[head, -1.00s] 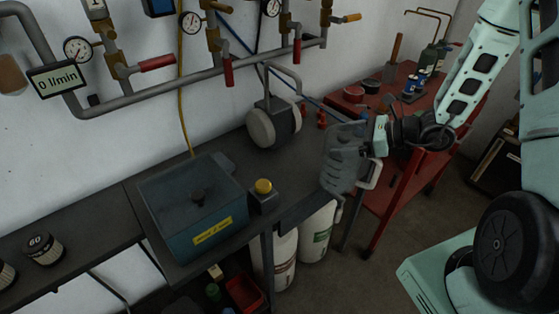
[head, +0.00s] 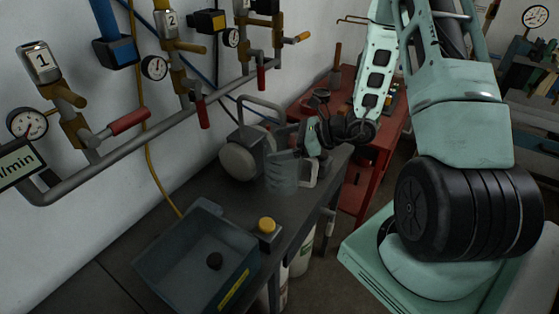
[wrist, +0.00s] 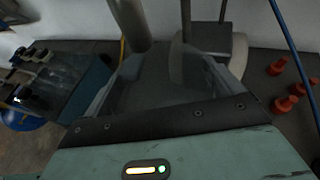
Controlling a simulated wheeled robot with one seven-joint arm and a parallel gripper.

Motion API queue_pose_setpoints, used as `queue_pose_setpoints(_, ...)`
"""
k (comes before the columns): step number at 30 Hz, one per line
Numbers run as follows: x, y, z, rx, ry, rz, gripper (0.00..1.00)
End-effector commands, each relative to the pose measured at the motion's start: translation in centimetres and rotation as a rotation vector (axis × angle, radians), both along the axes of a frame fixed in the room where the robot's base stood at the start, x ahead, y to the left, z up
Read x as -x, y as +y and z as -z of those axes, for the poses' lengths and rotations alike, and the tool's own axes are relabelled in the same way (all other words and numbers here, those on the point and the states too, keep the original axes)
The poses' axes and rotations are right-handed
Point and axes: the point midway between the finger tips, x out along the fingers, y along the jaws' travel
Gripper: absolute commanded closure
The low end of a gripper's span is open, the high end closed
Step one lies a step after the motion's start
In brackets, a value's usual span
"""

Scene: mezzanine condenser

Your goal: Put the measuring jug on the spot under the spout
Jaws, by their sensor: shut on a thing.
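The clear measuring jug (head: 281,176) is upright beside a grey round-ended unit on the dark bench. My gripper (head: 303,150) is shut on it from the right, near its pale handle. In the wrist view the see-through jug (wrist: 150,75) fills the middle, just beyond my gripper (wrist: 165,120). I cannot tell whether the jug's base touches the bench. A bent grey pipe (head: 262,101) rises over the grey unit (head: 239,158); I cannot tell whether it is the spout. No marked spot shows clearly.
Wall pipes with red-handled valves (head: 130,121) run behind. A red table (head: 385,140) stands at the right. Small red pieces (wrist: 285,104) lie right of the jug.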

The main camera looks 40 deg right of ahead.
Motion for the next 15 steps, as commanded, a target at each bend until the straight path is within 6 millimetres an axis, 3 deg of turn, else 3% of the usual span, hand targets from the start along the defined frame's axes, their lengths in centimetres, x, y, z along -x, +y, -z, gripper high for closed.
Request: queue_pose_setpoints(15, 0.0, 0.1, 4.5, -0.002, 0.001, 0.000, 0.51)
